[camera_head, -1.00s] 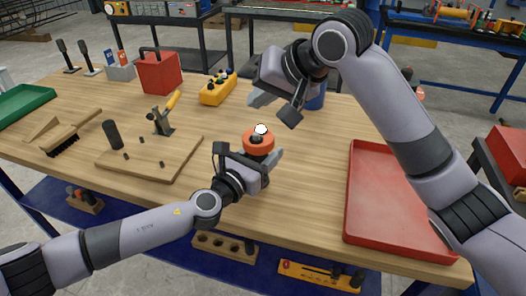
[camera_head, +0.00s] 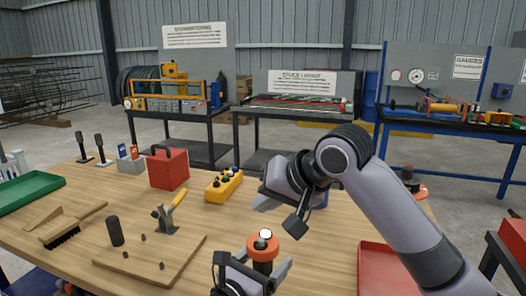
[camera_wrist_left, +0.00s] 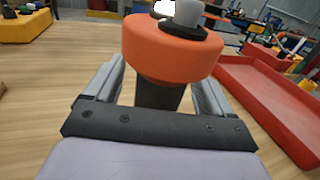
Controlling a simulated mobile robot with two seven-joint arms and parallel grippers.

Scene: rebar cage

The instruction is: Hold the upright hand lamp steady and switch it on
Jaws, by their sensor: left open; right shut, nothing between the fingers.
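The hand lamp (camera_head: 263,252) stands upright on the wooden table, with a dark body, an orange collar and a white dome on top. In the left wrist view the lamp (camera_wrist_left: 172,48) stands between the two grey fingers of my left gripper (camera_wrist_left: 155,88). My left gripper is open around the dark body below the collar, with gaps at the sides. In the head view my left gripper (camera_head: 262,272) is partly cut off at the bottom edge. My right gripper (camera_head: 263,204) is shut and empty, above the lamp in the picture and apart from it.
A red tray (camera_head: 375,268) is right of the lamp. Bare table surrounds the lamp.

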